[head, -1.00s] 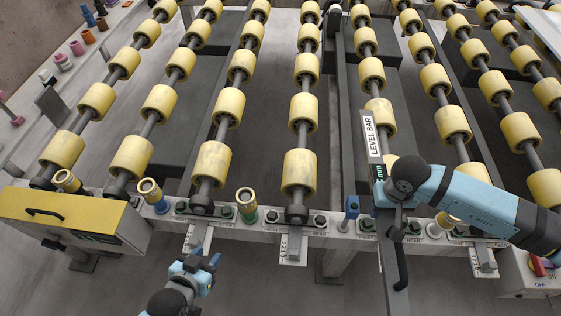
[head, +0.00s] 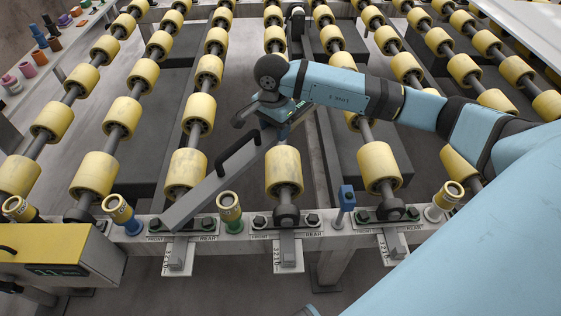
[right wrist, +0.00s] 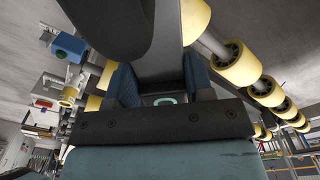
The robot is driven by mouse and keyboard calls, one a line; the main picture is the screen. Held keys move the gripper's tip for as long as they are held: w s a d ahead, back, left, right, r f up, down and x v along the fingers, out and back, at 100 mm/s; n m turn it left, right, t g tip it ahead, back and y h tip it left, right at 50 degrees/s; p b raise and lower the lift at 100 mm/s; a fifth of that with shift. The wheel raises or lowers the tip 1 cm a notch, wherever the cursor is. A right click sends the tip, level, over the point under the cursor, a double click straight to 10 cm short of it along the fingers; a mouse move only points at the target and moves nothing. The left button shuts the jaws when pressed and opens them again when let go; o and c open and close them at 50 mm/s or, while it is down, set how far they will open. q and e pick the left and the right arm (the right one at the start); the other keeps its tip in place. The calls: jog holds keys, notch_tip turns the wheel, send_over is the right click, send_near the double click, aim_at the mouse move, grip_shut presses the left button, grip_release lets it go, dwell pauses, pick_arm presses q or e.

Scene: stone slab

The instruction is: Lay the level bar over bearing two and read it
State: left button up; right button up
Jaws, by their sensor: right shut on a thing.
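The level bar (head: 205,192) is a grey bar with a black loop handle. In the head view it slants from its near left end, at the bearing rail, up to my right gripper (head: 277,117). My right gripper is shut on the bar's far part. In the right wrist view the fingers (right wrist: 160,82) flank the grey bar, and a green vial (right wrist: 164,100) shows between them. The bar's near end covers the second bearing from the left on the rail; I cannot tell whether it touches. Another bearing (head: 287,215) stands clear to its right. My left gripper is not in view.
Yellow rollers (head: 283,172) run in rows away from the rail (head: 330,228). Brass-topped fittings (head: 229,207) and a blue block (head: 346,198) stand along the rail. A yellow-topped box (head: 60,245) is at lower left. My right arm covers the right side.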

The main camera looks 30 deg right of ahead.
jog(key=w+d+m+b, duration=0.1)
jog(key=m, duration=0.1)
jog(key=w+d+r+m+b, duration=0.1)
jog(key=d+m+b, duration=0.1)
jog(key=m, duration=0.1)
jog(key=w+d+r+m+b, duration=0.1)
jog(key=m, duration=0.2)
jog(key=shift+w+d+r, duration=0.15)
jog(key=shift+d+r, duration=0.05)
jog(key=shift+w+d+r+m+b, duration=0.1)
jog(key=shift+d+r+m+b, duration=0.1)
jog(key=shift+m+b, duration=0.25)
jog(key=shift+f+m, duration=0.2)
jog(key=shift+m, duration=0.05)
send_over(282, 161)
notch_tip(282, 161, down, 14)
jog(key=shift+d+f, duration=0.1)
jog(key=shift+w+f, duration=0.1)
jog(key=shift+f, duration=2.4)
jog(key=shift+f+b, duration=0.1)
jog(key=shift+b, duration=0.2)
jog(key=o, duration=1.3)
